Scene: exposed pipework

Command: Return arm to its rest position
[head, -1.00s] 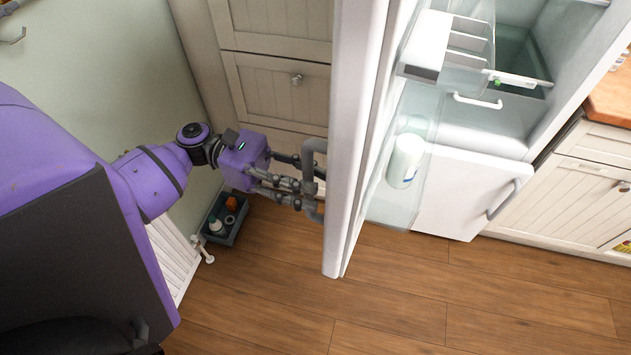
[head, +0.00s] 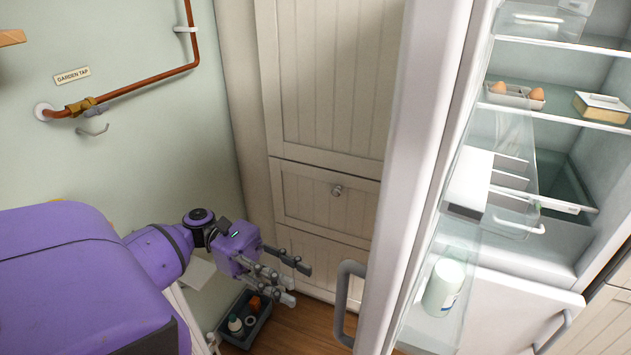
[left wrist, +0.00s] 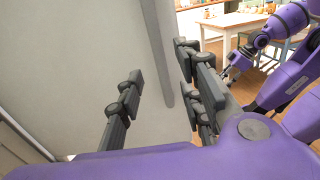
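My left arm (head: 160,255) is purple and comes in from the left in the head view. Its gripper (head: 288,277) is open and empty, with its grey fingers spread. It is left of the grey fridge door handle (head: 343,305), with a gap between them. In the left wrist view, the same gripper (left wrist: 160,90) has its fingers apart in front of a pale door surface (left wrist: 85,50). Another purple arm of mine (left wrist: 285,85) shows at the right there. Its gripper end is small and partly hidden behind my left fingers.
The open fridge door (head: 425,150) stands right of my left gripper, with a white bottle (head: 444,287) in its shelf. A tall panelled cupboard (head: 325,90) is behind. A small grey crate (head: 245,325) is on the floor below. A copper pipe (head: 150,85) runs along the left wall.

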